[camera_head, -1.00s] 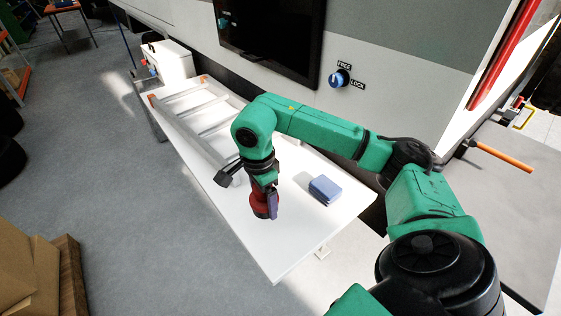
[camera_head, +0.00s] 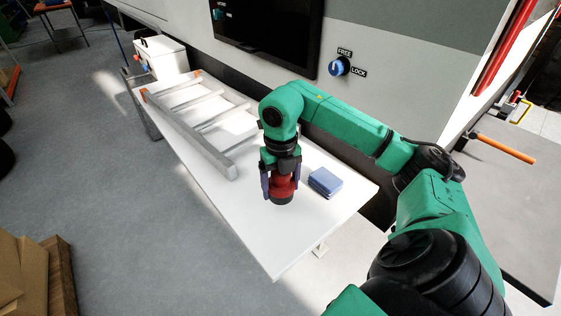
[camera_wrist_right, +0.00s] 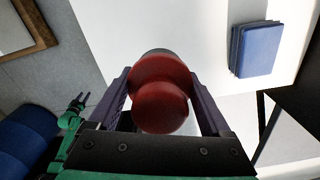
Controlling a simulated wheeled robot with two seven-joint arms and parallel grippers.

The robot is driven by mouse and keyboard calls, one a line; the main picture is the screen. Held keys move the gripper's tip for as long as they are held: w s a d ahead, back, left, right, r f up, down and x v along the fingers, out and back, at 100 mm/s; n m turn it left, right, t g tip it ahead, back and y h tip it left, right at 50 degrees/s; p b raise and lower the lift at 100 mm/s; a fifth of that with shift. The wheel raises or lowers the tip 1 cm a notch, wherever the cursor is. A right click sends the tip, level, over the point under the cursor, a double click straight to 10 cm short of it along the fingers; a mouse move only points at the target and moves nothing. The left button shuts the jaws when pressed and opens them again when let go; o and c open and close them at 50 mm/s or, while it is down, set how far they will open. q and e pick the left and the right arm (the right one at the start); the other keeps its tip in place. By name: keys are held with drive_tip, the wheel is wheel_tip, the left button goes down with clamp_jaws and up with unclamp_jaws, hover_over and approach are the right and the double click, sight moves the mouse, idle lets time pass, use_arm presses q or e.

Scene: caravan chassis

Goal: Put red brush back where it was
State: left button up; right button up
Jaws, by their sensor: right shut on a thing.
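The red brush (camera_head: 283,186) is between the fingers of my right gripper (camera_head: 281,190), over the white table (camera_head: 250,235). Its dark lower end points down at the table top; I cannot tell whether it touches. In the right wrist view the rounded red brush (camera_wrist_right: 160,92) sits between the two purple-grey fingers of my right gripper (camera_wrist_right: 160,85), which are shut on it. My left gripper does not show in the head view; a small green and black gripper (camera_wrist_right: 76,108) at the left of the right wrist view seems to be it, too small to read.
A grey ladder-like frame (camera_head: 190,125) lies along the table's far left. The table's near end is clear.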

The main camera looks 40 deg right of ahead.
sight(281, 213)
wheel_tip(281, 213, down, 8)
drive_tip(key=shift+s+r+p, duration=0.1)
drive_tip(key=shift+r+p, duration=0.15)
drive_tip(key=shift+p, duration=0.4)
drive_tip(key=shift+f, duration=0.15)
drive_tip(key=o, duration=1.1)
drive_tip(key=shift+r, duration=0.3)
wheel_tip(281, 213, up, 12)
drive_tip(key=shift+f+b, duration=0.2)
drive_tip(key=shift+b, duration=1.05)
